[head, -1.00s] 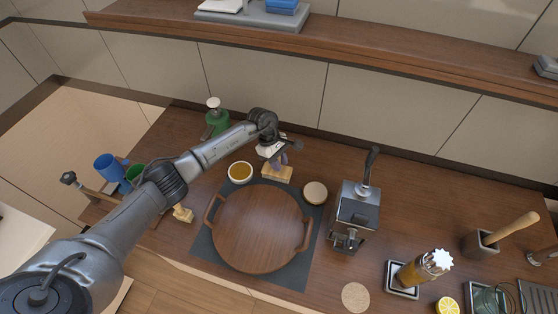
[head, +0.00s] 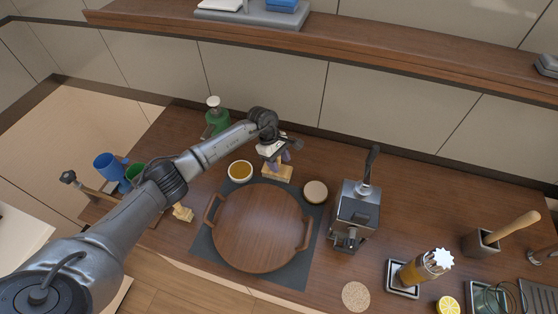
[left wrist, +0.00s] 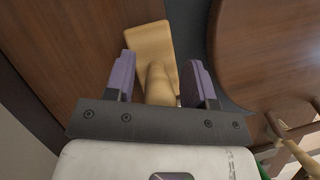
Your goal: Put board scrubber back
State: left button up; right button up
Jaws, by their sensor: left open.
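A tan wooden block with a rounded handle, which looks like the board scrubber (head: 277,174), sits at the back edge of the dark mat, behind the round wooden board (head: 258,228). My left gripper (head: 279,158) is over it, pointing down. In the left wrist view the scrubber's handle (left wrist: 158,85) stands between the open purple fingers of my left gripper (left wrist: 158,80), with gaps seen at the sides. Its flat base (left wrist: 150,42) extends beyond the fingers. Whether a finger touches the handle I cannot tell. My right gripper is not in view.
A small tan wooden piece (head: 183,213) lies left of the board. A bowl of amber liquid (head: 240,171) and a round lidded pot (head: 315,191) flank the scrubber. A green bottle (head: 216,118) stands behind; a metal press (head: 355,210) stands right. The back-right counter is clear.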

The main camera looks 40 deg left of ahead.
pick_arm(q)
jog(key=b+v, duration=0.1)
jog(key=v, duration=1.1)
jog(key=shift+b, duration=0.35)
jog(key=shift+r, duration=0.1)
